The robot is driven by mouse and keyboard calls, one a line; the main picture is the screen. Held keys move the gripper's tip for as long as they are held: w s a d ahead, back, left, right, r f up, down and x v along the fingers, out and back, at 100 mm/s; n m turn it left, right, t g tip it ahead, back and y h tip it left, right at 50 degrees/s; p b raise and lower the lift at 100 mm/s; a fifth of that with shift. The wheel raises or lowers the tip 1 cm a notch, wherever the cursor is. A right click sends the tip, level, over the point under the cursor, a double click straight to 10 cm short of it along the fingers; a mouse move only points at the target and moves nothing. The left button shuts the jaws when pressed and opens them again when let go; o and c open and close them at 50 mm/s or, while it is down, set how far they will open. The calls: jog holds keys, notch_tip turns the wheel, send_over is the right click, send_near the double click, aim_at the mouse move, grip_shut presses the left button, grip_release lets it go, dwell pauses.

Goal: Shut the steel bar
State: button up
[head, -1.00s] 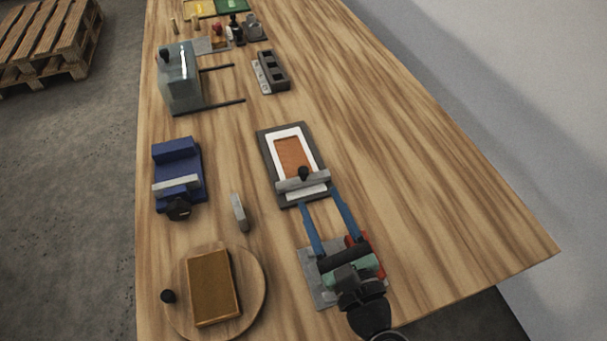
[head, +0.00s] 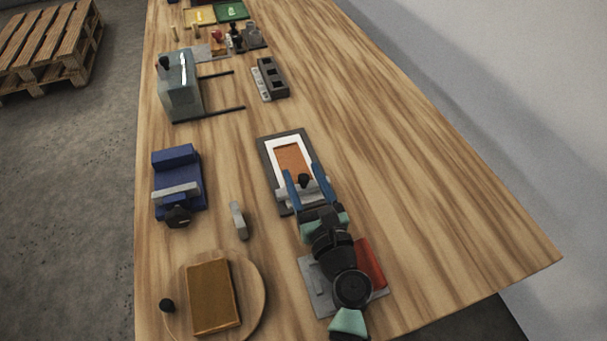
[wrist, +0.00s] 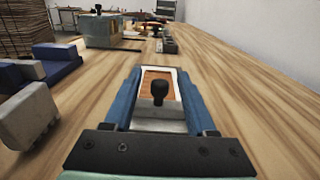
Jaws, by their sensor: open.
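The steel bar (head: 314,187) is a grey bar with a black knob (head: 304,180). It lies across the near part of a dark-framed plate (head: 268,160) bearing a white-bordered orange panel (head: 291,160). In the wrist view the bar (wrist: 150,113) and its upright knob (wrist: 159,88) are ahead, between the fingers. My gripper (head: 304,174) is open, with one blue finger on each side of the knob. I see gaps between the knob and the fingers; whether they touch the bar cannot be told. My gripper partly hides the bar in the head view.
A blue vise-like block (head: 176,170) and a small grey piece (head: 238,220) lie to the left. A round wooden board (head: 255,300) carries a brown block (head: 213,295). A grey pad (head: 316,285) with a red block (head: 370,262) lies beneath my arm. The table is clear on the right.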

jog(key=shift+w, duration=0.25)
grip_shut()
dwell(1.4)
